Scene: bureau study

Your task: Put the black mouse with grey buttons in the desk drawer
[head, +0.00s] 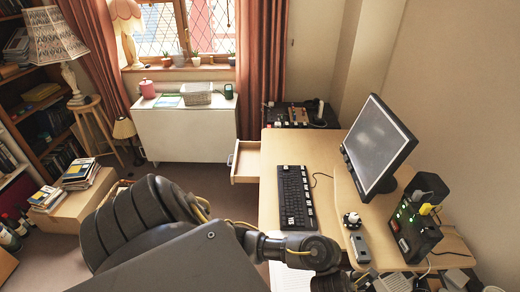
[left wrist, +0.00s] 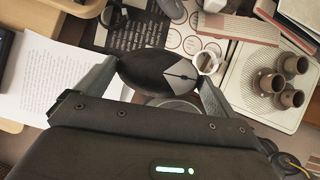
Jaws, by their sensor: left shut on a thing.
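The black mouse with grey buttons (left wrist: 150,72) is between the two fingers of my left gripper (left wrist: 163,68) in the left wrist view, with its grey buttons toward the right finger. The gripper is shut on it, above papers on the desk. In the head view my left arm reaches across the bottom to the desk's near right part, and the gripper and mouse are not clearly visible there. The desk drawer (head: 245,162) is pulled open on the left side of the desk (head: 335,205). My right gripper is in neither view.
A keyboard (head: 296,197), a monitor (head: 378,145), a small round object (head: 352,220) and a black device (head: 415,220) stand on the desk. In the left wrist view several brown cups (left wrist: 290,98) stand on a white tray (left wrist: 245,75). Floor left of the drawer is clear.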

